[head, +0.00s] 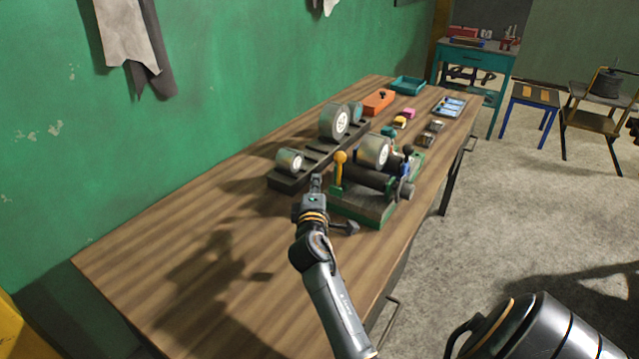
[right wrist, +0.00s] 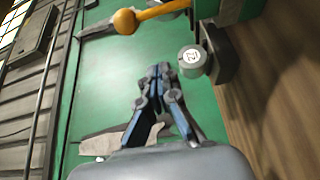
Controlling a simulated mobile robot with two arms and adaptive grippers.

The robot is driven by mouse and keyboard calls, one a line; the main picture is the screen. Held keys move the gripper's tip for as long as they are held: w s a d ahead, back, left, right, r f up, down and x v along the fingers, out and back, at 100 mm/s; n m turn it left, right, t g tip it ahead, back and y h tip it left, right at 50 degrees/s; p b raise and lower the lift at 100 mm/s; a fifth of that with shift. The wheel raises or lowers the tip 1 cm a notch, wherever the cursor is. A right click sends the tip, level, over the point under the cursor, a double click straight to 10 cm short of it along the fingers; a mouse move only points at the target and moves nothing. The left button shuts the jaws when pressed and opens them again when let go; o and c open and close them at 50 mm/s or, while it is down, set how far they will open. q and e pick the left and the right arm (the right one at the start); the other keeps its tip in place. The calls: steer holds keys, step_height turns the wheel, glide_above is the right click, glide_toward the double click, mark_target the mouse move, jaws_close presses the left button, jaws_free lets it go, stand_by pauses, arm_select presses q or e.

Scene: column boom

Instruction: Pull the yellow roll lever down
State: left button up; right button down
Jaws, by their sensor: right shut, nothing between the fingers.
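The yellow roll lever (head: 340,158) stands upright on the near left side of a small green-based machine (head: 362,212) on the workbench. Its round yellow knob (right wrist: 125,21) and stem show at the top of the right wrist view. My right gripper (head: 316,181) is just left of the lever, with its tips a little below knob height. In the wrist view its fingertips (right wrist: 158,72) are together and empty, apart from the lever. I cannot tell whether any part of it touches the machine. My left gripper is not in view.
A dark rack (head: 285,182) with several wheels lies behind the machine along the wall. A dark-knobbed lever (head: 408,150) is at the machine's far right. An orange box (head: 378,101) and a teal tray (head: 407,85) are farther back. The near left wooden bench top (head: 180,265) is clear.

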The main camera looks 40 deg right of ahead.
mark_target(339, 172)
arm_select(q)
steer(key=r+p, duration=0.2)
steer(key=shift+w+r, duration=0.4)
arm_select(e)
steer(key=w+d, duration=0.1)
steer(key=d, duration=0.5)
steer(key=shift+w+d, duration=0.35)
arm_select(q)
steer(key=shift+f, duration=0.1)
